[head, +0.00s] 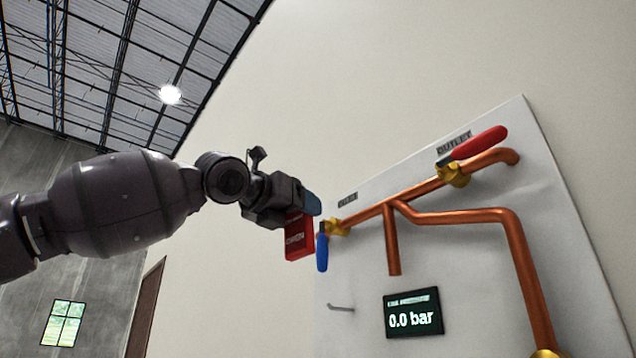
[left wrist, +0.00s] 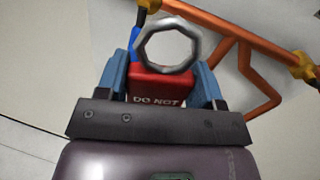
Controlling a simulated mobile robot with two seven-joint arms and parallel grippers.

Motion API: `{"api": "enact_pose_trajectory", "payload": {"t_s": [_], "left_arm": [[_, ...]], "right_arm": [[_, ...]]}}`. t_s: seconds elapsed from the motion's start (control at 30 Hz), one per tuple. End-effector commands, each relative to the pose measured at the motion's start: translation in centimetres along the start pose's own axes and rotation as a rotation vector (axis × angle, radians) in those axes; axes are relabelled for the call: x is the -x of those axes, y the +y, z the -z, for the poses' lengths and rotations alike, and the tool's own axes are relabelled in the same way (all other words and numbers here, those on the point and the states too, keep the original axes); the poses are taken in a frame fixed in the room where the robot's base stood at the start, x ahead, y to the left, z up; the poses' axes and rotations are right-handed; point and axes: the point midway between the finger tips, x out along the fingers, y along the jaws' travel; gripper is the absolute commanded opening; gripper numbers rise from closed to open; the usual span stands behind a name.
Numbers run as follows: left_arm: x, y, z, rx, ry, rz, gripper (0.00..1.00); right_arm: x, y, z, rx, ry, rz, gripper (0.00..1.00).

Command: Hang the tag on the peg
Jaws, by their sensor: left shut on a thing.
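The red tag (head: 298,238) with white lettering hangs from my left gripper (head: 308,205), left of the panel's edge in the head view. The gripper is shut on it. In the left wrist view the red tag (left wrist: 158,84) shows between the blue fingers, with "DO NOT" readable. A grey metal ring (left wrist: 168,46) stands at its far end. The thin grey peg (head: 341,308) sticks out of the panel's lower left, below and right of the tag. The tag is apart from the peg. I cannot see the peg in the left wrist view. My right gripper is out of view.
A pale panel (head: 460,265) carries copper tubes (head: 470,215). The inlet valve's blue handle (head: 322,252) hangs down close to the tag, above the peg. The outlet valve has a red handle (head: 480,142). A display (head: 412,313) reading 0.0 bar sits right of the peg.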

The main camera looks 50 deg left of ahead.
Motion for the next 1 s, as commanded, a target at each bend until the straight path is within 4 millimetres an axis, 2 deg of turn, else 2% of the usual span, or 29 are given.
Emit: {"api": "enact_pose_trajectory", "payload": {"t_s": [0.1, 0.27, 0.5, 0.6, 0.7, 1.0], "left_arm": [[-0.3, 2.0, 1.5, 0.01, -0.002, -0.008, 0.38], [-1.2, 4.1, 4.5, 0.021, -0.002, -0.005, 0.38], [-2.7, 6.1, 10.4, 0.04, 0.006, 0.035, 0.38], [-3.2, 6.4, 12.6, 0.047, 0.008, 0.058, 0.38], [-3.5, 6.5, 13.9, 0.053, 0.009, 0.073, 0.38], [-3.9, 6.3, 16.8, 0.066, 0.014, 0.115, 0.38]], "right_arm": [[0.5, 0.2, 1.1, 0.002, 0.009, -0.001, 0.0], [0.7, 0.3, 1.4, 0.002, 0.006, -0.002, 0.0], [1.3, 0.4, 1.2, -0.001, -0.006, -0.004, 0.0], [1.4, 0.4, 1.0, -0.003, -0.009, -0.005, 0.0], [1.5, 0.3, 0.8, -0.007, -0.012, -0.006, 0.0], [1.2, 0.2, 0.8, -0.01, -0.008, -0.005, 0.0]]}}
